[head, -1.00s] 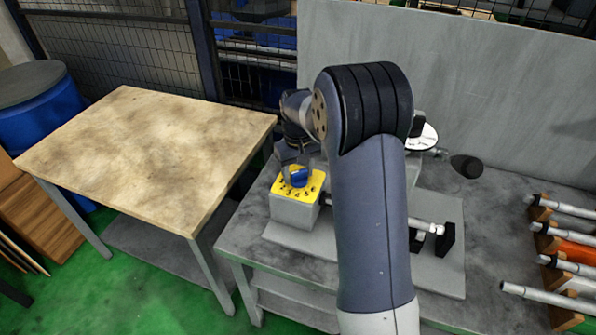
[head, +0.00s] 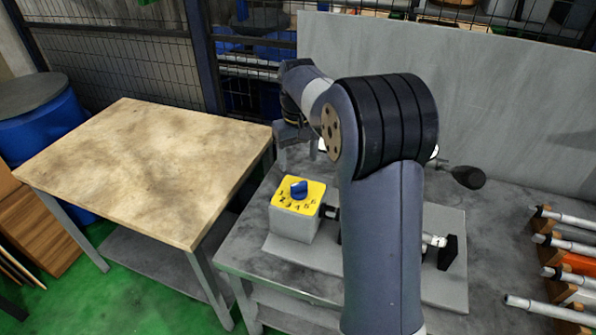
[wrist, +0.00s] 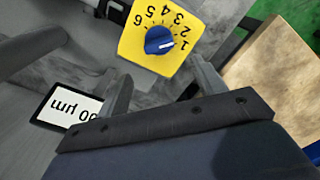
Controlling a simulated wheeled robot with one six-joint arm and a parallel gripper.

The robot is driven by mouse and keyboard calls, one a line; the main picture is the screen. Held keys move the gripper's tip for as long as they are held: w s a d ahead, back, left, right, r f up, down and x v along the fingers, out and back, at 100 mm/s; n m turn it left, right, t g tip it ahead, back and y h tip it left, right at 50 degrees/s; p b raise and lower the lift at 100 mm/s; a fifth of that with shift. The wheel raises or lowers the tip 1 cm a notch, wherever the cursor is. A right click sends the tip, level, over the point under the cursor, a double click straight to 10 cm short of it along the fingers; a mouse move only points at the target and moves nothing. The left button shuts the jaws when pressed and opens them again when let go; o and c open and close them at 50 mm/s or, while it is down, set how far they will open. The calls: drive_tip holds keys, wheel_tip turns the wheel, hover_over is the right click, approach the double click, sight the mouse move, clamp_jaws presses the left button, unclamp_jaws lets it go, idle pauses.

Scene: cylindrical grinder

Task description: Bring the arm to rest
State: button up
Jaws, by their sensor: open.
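My arm rises from the bottom of the head view and bends over the grey bench. My gripper (head: 292,133) is above and behind the dial box, partly hidden by my own wrist. In the wrist view my gripper (wrist: 165,85) shows two fingers spread apart with nothing between them. The blue knob (wrist: 159,40) on the yellow numbered plate (wrist: 135,47) lies beyond the fingertips, apart from them. The knob also shows in the head view (head: 299,188), on top of the grey box (head: 292,224).
A wooden-topped table (head: 145,165) stands at left, close to the bench (head: 235,255). A grey panel (head: 480,110) stands behind. Several metal shafts (head: 565,250) lie in a rack at right. A display reading "00 µm" (wrist: 68,108) shows in the wrist view.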

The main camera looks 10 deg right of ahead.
sight(298, 183)
drive_tip(key=shift+r, duration=0.65)
wheel_tip(298, 183, down, 11)
drive_tip(key=shift+p, duration=0.55)
drive_tip(key=shift+n, duration=0.3)
drive_tip(key=shift+r, duration=0.1)
